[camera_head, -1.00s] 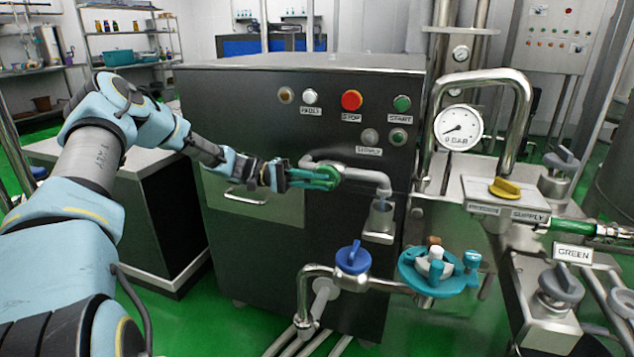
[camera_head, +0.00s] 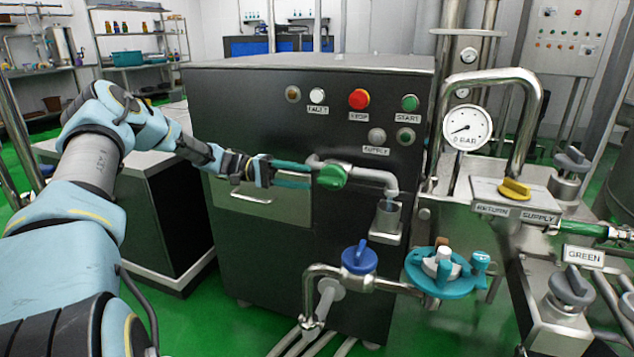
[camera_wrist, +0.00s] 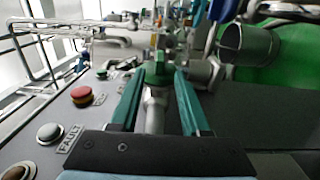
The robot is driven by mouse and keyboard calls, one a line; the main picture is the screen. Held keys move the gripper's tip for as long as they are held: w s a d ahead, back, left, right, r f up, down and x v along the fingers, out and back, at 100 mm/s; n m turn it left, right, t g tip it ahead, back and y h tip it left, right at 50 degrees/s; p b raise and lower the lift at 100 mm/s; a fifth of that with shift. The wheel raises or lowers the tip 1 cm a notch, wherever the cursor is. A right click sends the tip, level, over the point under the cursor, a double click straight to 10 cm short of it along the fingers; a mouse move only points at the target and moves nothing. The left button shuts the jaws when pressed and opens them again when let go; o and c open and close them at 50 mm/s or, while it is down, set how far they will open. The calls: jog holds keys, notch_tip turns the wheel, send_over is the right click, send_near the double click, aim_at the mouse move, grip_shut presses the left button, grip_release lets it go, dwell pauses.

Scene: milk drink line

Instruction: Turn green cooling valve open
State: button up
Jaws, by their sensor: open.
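The green cooling valve (camera_head: 331,176) sits on a metal pipe at the front of the dark cabinet. Its round green knob also shows in the wrist view (camera_wrist: 158,73), just past the fingertips. My gripper (camera_head: 309,176) reaches in from the left, level with the valve. Its two teal fingers are open and apart, one above the other in the head view. In the wrist view the open fingers (camera_wrist: 160,86) point at the valve, with a grey pipe or handle between them. Whether a fingertip touches the valve I cannot tell.
A blue valve (camera_head: 359,257) and a teal round fitting (camera_head: 444,272) are below. The red stop button (camera_head: 359,99) is on the cabinet (camera_head: 250,110) above. A pressure gauge (camera_head: 466,128) and a yellow valve (camera_head: 514,189) stand to the right.

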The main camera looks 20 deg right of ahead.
jog(key=shift+v, duration=2.2)
jog(key=s+a+f+n+t+y, duration=0.4)
jog(key=s+a+t+y, duration=0.2)
jog(key=s+a+y, duration=0.25)
jog(key=s+a+r+n+t+y, duration=0.2)
jog(key=s+a+t, duration=0.25)
jog(key=a, duration=0.55)
jog(key=s+a+r+n+t+y, duration=0.1)
jog(key=s+a+t+y, duration=0.25)
jog(key=s+a, duration=0.4)
notch_tip(320, 180, up, 15)
jog(key=w+a+p, duration=0.1)
jog(key=p, duration=1.3)
jog(key=shift+w+a+h, duration=0.2)
jog(key=shift+a+h, duration=0.05)
jog(key=shift+h, duration=0.15)
